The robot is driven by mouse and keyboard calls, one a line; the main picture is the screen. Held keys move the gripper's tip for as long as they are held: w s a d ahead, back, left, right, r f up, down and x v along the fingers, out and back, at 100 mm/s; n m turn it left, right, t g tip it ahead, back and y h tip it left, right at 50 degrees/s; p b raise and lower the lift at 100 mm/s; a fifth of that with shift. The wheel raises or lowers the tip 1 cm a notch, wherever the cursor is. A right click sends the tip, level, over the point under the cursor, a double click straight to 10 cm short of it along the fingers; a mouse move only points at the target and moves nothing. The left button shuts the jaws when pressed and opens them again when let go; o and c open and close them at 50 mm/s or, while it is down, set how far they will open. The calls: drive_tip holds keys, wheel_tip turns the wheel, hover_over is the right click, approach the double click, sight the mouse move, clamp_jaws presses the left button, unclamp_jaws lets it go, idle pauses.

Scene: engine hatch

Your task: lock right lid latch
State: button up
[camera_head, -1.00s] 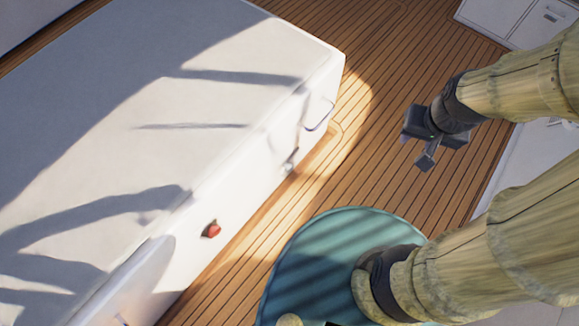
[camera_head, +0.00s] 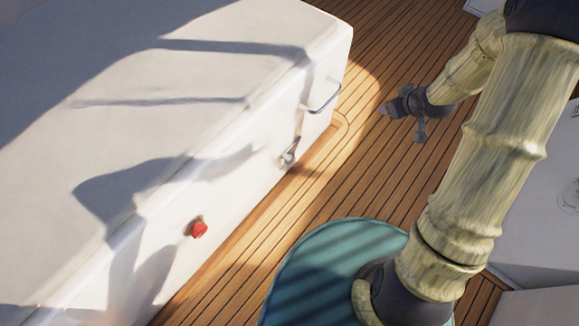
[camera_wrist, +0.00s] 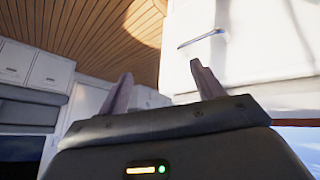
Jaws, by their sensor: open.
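The white engine hatch box (camera_head: 215,185) fills the left of the head view, with its lid on top. A small metal latch (camera_head: 289,155) sits on its front side, near the right end. It is too small to tell whether it is locked. A handle (camera_head: 323,98) is to the right of the latch; a handle also shows in the wrist view (camera_wrist: 200,38). My gripper (camera_head: 402,122) is open and empty, to the right of the box and apart from it. Its two spread fingers show in the wrist view (camera_wrist: 160,70), with the box beyond the right finger.
A red knob (camera_head: 199,229) is on the box front, left of the latch. Wooden floor (camera_head: 345,175) lies clear between the box and my gripper. White cabinets (camera_wrist: 48,70) stand at the left in the wrist view.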

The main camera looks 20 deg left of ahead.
drive_tip(key=w+a+f+n+y+b, duration=0.1)
drive_tip(key=w+a+f+b, duration=0.15)
drive_tip(key=f, duration=0.45)
drive_tip(key=w+a+f+n+y+b, duration=0.1)
drive_tip(key=f+n+y+b, duration=0.1)
drive_tip(key=f+b, duration=0.35)
drive_tip(key=n+g+y+b, duration=0.1)
drive_tip(key=n+y+b, duration=0.4)
drive_tip(key=y+b, duration=1.2)
approach(292, 161)
drive_tip(key=s+d+r+h+b, duration=0.3)
drive_tip(key=d+r+h+b, duration=0.1)
drive_tip(key=d+r+h, duration=0.1)
drive_tip(key=shift+d+b, duration=0.35)
drive_tip(key=shift+d, duration=0.4)
drive_tip(key=shift+w, duration=0.1)
drive_tip(key=b+x, duration=0.2)
drive_tip(key=x, duration=0.3)
drive_tip(key=b+x, duration=0.3)
drive_tip(key=x, duration=0.2)
drive_tip(key=b+x, duration=0.2)
drive_tip(key=x, duration=0.4)
drive_tip(key=shift+a+f, duration=0.15)
drive_tip(key=shift+f, duration=0.25)
drive_tip(key=shift+w+a+r+b, duration=0.15)
drive_tip(key=shift+a+b, duration=0.2)
drive_tip(key=shift+a, duration=0.25)
